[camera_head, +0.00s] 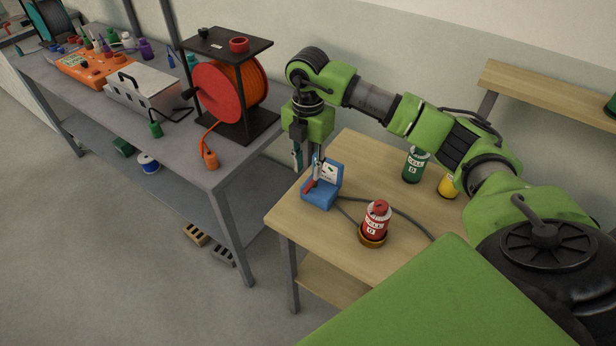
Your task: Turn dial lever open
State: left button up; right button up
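A small blue device (318,202) with a raised back plate sits near the left corner of the wooden table. A red lever (310,187) shows at its left front side. My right gripper (307,165) points down from the green arm, just behind and above the blue device. Its two fingers look apart, with a gap between them and nothing visible in it. The tip of the nearer finger overlaps the device's back plate, and I cannot tell if it touches. My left gripper is not in view.
A red canister (376,222) on a round base stands right of the device, with a dark hose nearby. A green canister (413,165) and a yellow one (448,187) stand farther back. A grey bench (184,166) with an orange cable reel (232,90) is at left.

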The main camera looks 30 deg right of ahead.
aim_at(308, 186)
notch_tip(308, 186, up, 6)
dwell(0.6)
